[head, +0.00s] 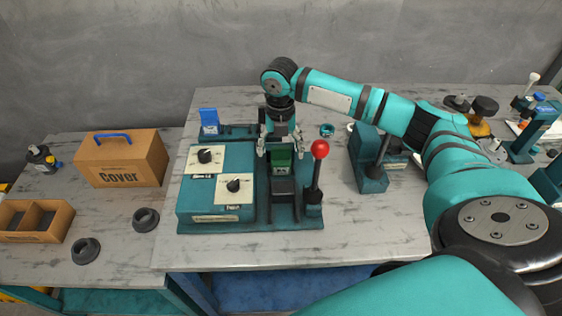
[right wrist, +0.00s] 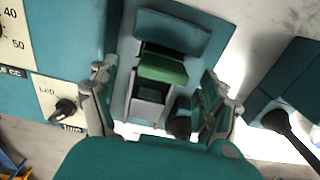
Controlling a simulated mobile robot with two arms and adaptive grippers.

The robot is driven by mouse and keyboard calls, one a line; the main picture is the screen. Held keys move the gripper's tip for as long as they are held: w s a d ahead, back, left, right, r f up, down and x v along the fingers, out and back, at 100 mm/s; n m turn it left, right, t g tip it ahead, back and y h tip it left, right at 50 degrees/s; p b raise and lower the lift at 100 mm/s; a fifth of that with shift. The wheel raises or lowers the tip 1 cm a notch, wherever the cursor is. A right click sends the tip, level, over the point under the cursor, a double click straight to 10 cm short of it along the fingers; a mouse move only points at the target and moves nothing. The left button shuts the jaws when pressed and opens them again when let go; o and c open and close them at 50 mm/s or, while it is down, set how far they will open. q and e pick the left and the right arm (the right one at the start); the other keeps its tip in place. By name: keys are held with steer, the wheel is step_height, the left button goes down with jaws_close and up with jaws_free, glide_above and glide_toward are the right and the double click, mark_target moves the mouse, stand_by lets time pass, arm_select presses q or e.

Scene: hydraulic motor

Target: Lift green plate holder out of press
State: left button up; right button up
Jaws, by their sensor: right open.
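The green plate holder (head: 281,161) sits in the teal press (head: 250,222), in the narrow bay between the dial panel and the red-knobbed lever (head: 320,150). In the right wrist view the green plate holder (right wrist: 163,69) shows between the two fingers. My right gripper (head: 280,148) is open, with its fingers pointing down around the holder. In the right wrist view, gaps show between the open gripper (right wrist: 158,76) and the holder on both sides. I cannot tell how deep the fingertips reach. My left gripper is not in view.
The dial panel (head: 217,172) is close on the left of the bay. A second teal lever device (head: 369,172) stands to the right, under my right arm. A cardboard cover box (head: 122,160) and black rings (head: 146,219) are on the left table. The front right worktop is clear.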

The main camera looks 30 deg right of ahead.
mark_target(281, 160)
step_height(281, 160, down, 4)
steer(key=shift+d+r+p, duration=0.1)
steer(key=shift+p, duration=0.3)
steer(key=shift+s+f, duration=0.1)
steer(key=shift+f, duration=0.5)
steer(key=c, duration=1.1)
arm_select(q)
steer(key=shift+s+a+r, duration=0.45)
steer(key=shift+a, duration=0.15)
arm_select(e)
steer(key=shift+c, duration=0.9)
